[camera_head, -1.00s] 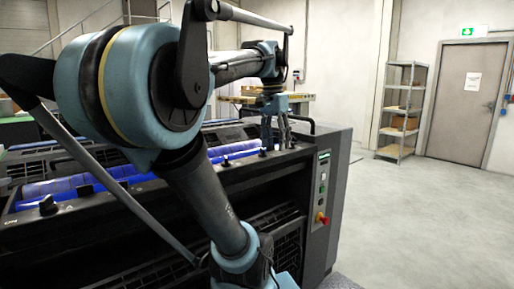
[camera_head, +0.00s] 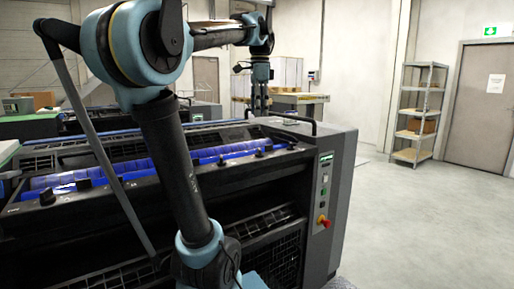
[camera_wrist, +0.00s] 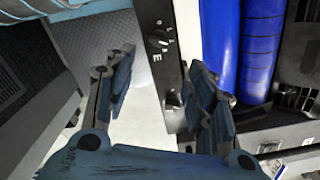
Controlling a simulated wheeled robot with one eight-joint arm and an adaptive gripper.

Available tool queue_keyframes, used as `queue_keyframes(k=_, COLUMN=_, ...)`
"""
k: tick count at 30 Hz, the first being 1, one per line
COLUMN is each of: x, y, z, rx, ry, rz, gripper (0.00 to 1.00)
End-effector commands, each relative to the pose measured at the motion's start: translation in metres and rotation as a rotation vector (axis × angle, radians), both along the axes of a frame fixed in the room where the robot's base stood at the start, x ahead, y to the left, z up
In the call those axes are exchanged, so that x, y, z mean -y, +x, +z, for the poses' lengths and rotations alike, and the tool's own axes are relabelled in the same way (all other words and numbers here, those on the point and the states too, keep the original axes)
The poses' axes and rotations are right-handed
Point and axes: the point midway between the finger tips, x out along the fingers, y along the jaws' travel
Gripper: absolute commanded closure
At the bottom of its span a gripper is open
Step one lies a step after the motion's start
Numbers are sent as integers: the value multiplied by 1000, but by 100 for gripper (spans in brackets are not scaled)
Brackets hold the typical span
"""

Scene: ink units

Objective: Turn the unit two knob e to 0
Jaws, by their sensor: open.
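The ink unit (camera_head: 285,195) is a dark machine with blue rollers (camera_head: 140,165) and a rail of black knobs along its front. In the wrist view, a black knob (camera_wrist: 158,40) sits on the dark panel above a white letter E, with small white marks around it. Its exact setting is too small to tell. My gripper (camera_head: 258,108) hangs above the far right part of the unit in the head view. In the wrist view, my gripper (camera_wrist: 162,72) is open and empty, its fingers apart on either side of the panel's edge, with the E knob beyond the fingertips.
Another knob (camera_wrist: 172,99) shows close beside the right finger. A control panel with a red knob (camera_head: 323,221) is on the unit's right end. A black handle (camera_head: 290,118) rises from its top. The floor (camera_head: 425,215) to the right is clear; a shelf rack (camera_head: 420,112) stands behind.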

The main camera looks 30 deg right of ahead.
Motion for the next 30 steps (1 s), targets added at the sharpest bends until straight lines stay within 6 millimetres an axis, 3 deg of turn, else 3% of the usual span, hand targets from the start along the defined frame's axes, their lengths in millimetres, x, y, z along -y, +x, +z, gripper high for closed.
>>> queue_keyframes(k=18, x=1, y=-1, z=-109, rx=0, ry=0, rz=-1, gripper=50)
queue_keyframes(k=24, x=1, y=-1, z=-132, rx=0, ry=0, rz=-1, gripper=50)
queue_keyframes(k=30, x=1, y=-1, z=-140, rx=0, ry=0, rz=-1, gripper=50)
